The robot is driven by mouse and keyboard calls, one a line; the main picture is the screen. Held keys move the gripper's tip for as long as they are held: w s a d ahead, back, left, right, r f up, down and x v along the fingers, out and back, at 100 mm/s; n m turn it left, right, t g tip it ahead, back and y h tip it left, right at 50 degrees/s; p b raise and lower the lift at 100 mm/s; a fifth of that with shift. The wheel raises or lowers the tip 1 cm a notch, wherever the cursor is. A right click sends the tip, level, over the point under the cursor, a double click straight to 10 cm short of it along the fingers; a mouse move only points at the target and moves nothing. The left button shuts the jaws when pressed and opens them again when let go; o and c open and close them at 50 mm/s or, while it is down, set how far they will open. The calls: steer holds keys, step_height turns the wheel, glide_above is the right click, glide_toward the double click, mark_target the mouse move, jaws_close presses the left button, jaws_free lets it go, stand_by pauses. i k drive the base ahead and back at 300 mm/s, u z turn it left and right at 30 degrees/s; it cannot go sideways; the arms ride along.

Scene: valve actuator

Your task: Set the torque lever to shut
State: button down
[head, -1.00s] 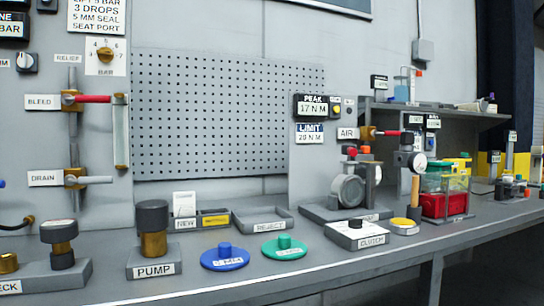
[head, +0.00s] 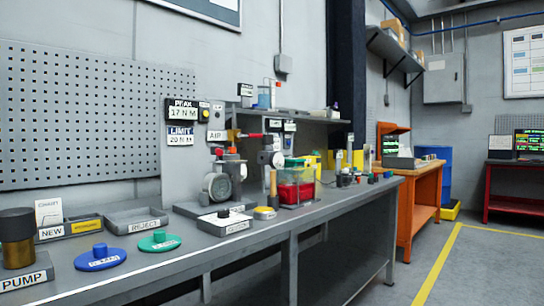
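The valve actuator fixture (head: 217,186), a grey round body on a flat base, stands on the workbench right of the pegboard. A red-handled lever (head: 250,135) lies level beside the AIR label (head: 215,136). Above left, signs read PEAK 17 N M (head: 183,112) and LIMIT 20 N M (head: 180,139). A wooden upright handle (head: 273,183) stands right of the fixture, below a round gauge. No lever has a readable torque label, so I cannot tell which one is the torque lever or its setting. My gripper is not in view.
A CLUTCH box (head: 225,225) with a black knob, a yellow button (head: 265,213) and a red-filled clear container (head: 296,190) sit along the front. Blue (head: 100,258) and green (head: 159,241) discs lie left. Open floor (head: 480,270) lies right of the bench.

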mark_target(219, 151)
steer(key=z, duration=0.25)
steer(key=i, duration=0.95)
steer(key=u, duration=0.6)
